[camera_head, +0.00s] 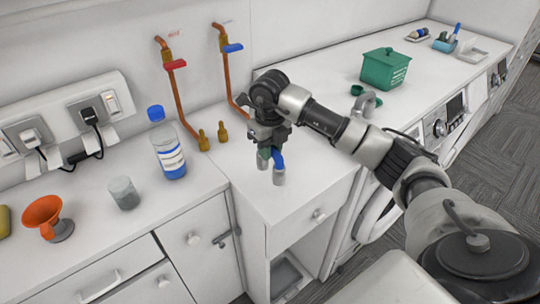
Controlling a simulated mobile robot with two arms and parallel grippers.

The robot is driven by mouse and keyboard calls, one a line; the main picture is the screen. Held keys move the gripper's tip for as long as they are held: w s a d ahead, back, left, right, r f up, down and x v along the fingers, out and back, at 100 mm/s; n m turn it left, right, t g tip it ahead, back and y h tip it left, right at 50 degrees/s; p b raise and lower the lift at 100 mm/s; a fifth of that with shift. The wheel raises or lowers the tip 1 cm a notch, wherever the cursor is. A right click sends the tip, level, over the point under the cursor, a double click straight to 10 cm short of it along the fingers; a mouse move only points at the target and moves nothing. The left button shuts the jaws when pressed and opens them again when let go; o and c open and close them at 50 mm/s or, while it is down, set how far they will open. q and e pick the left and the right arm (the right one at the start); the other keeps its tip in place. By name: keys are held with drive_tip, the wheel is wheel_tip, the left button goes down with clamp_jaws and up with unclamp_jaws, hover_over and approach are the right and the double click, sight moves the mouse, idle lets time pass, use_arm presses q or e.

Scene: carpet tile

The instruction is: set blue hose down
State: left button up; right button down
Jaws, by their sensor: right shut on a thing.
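My right gripper (269,146) is at the end of the arm that reaches in from the right, above the small white cabinet. It is shut on the blue hose (278,160), a short blue piece with grey ends pointing down. The gripper hides the hose's upper part. The lower grey end is close to the cabinet top (300,190); I cannot tell whether it touches. My left gripper is not in view.
Copper pipes with a red-handled tap (174,65) and a blue-handled tap (232,48) are behind. The cabinet top's front is clear.

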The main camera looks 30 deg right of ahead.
wheel_tip(320, 180, down, 3)
drive_tip(key=shift+f+p, duration=0.2)
drive_tip(key=shift+p, duration=0.4)
drive_tip(key=shift+f, duration=0.2)
drive_tip(key=shift+f, duration=0.2)
drive_tip(key=c, duration=0.9)
unclamp_jaws()
drive_tip(key=shift+c, duration=0.2)
drive_tip(key=shift+r, duration=0.1)
